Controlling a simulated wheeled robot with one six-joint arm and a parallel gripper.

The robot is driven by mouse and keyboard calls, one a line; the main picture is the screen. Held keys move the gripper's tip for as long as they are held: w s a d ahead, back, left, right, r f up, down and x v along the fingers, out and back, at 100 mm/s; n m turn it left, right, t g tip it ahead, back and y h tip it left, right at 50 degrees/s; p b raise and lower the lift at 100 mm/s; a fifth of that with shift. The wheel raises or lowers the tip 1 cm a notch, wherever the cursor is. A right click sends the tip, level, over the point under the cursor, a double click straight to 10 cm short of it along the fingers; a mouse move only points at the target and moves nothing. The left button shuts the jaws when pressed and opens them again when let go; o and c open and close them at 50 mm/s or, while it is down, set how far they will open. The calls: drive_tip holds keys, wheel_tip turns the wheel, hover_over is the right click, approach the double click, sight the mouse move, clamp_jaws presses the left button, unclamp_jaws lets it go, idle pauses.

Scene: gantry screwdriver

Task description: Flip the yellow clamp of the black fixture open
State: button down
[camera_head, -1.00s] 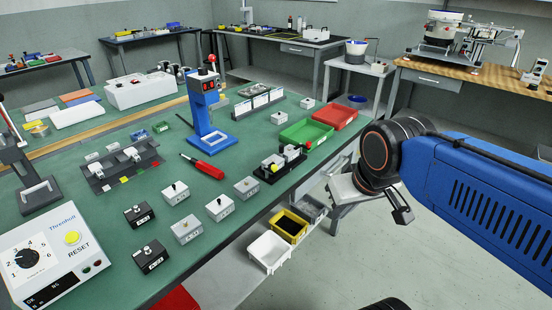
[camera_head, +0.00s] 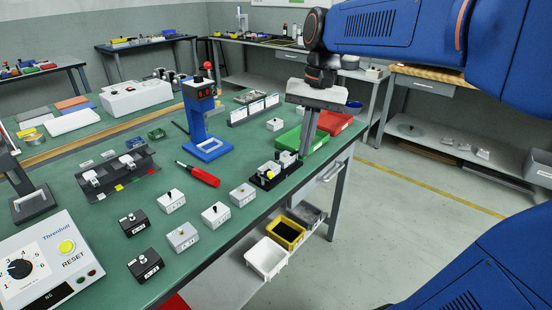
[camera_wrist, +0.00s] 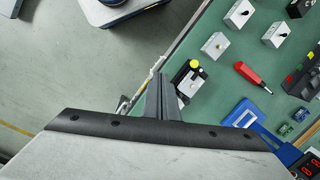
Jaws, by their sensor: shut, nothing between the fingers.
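The black fixture (camera_head: 260,182) stands on the green table near its right edge, with pale blocks on it. Its yellow clamp (camera_head: 272,175) shows as a small yellow spot at the front, and its exact pose is too small to tell. My gripper (camera_head: 305,152) is shut and empty, pointing down just behind and right of the fixture, seemingly above it. In the wrist view my gripper (camera_wrist: 160,80) partly covers the black fixture (camera_wrist: 182,75). The yellow clamp (camera_wrist: 194,64) shows just right of the fingertips.
A green bin (camera_head: 314,143) and a red bin (camera_head: 334,125) stand beyond the fixture. Small switch boxes (camera_head: 243,195) and a red screwdriver (camera_head: 203,176) lie left of it. A blue press stand (camera_head: 198,110) rises farther left.

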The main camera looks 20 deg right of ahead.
sight(270, 173)
drive_tip(key=w+r+m+g+y, duration=0.1)
drive_tip(key=w+r+m+g, duration=0.1)
drive_tip(key=w, duration=0.7)
drive_tip(key=shift+w+a+r+m+g, duration=0.4)
drive_tip(key=shift+a+r, duration=0.05)
drive_tip(key=shift+r, duration=0.25)
drive_tip(key=shift+f, duration=0.1)
drive_tip(key=x, duration=1)
drive_tip(key=shift+a, duration=0.1)
drive_tip(key=shift+s+a, duration=0.85)
drive_tip(key=shift+s, duration=0.1)
drive_tip(key=shift+s+a, duration=0.5)
